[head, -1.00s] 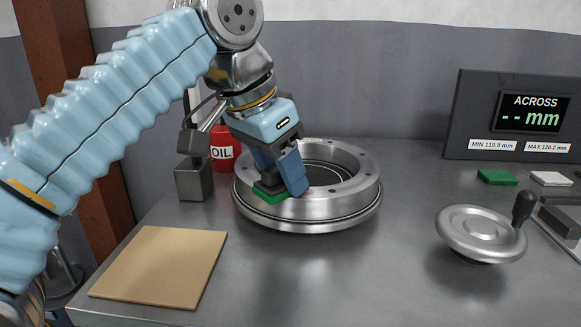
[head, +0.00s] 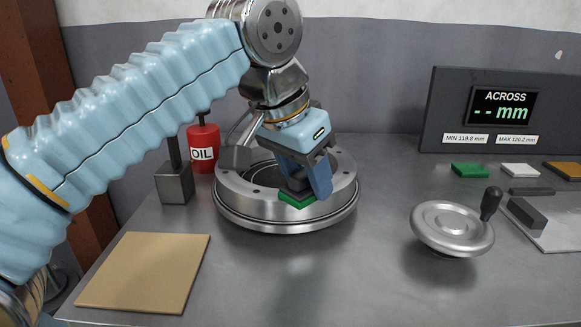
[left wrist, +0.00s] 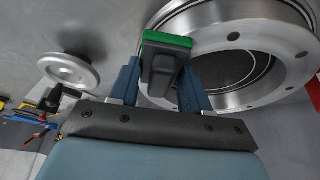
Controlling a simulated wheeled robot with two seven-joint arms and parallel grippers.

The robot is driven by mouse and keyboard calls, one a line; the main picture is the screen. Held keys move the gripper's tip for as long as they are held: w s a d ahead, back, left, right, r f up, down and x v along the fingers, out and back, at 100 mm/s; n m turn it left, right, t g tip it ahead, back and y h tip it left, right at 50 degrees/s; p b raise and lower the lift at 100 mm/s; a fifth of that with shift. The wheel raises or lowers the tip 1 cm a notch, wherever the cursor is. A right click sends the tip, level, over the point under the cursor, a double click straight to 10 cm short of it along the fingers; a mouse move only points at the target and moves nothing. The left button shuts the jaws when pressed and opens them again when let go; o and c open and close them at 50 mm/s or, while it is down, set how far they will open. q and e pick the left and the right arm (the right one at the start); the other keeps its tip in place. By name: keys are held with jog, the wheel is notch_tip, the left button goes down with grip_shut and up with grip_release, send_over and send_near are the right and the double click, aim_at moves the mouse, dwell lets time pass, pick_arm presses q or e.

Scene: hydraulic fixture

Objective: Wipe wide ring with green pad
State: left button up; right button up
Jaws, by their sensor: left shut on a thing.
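The wide ring (head: 238,203) is a large shiny metal ring with bolt holes in its top face, lying flat on the grey table. My left gripper (head: 306,190) is shut on the dark handle block of the green pad (head: 297,200), over the ring's front rim. The pad's green face is down at the top of the rim and looks to touch it. In the left wrist view the green pad (left wrist: 168,40) sits between the fingertips, with the ring (left wrist: 232,22) behind it. My right gripper is not in view.
A tan board (head: 145,272) lies front left. A red oil can (head: 203,147) and a metal block (head: 174,184) stand left of the ring. A handwheel (head: 450,228) is at the right, with another green pad (head: 470,170), a white pad (head: 520,170) and a display panel (head: 500,110) behind.

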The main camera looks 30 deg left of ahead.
pick_arm(q)
jog(key=shift+d+f, duration=0.1)
jog(key=shift+f, duration=0.1)
notch_tip(320, 180, up, 4)
jog(key=p, duration=0.3)
jog(key=shift+w+p, duration=0.1)
jog(key=shift+p, duration=0.3)
jog(key=shift+r+b, duration=0.1)
jog(key=shift+b, duration=0.3)
jog(key=shift+r, duration=1)
jog(key=shift+r, duration=1.5)
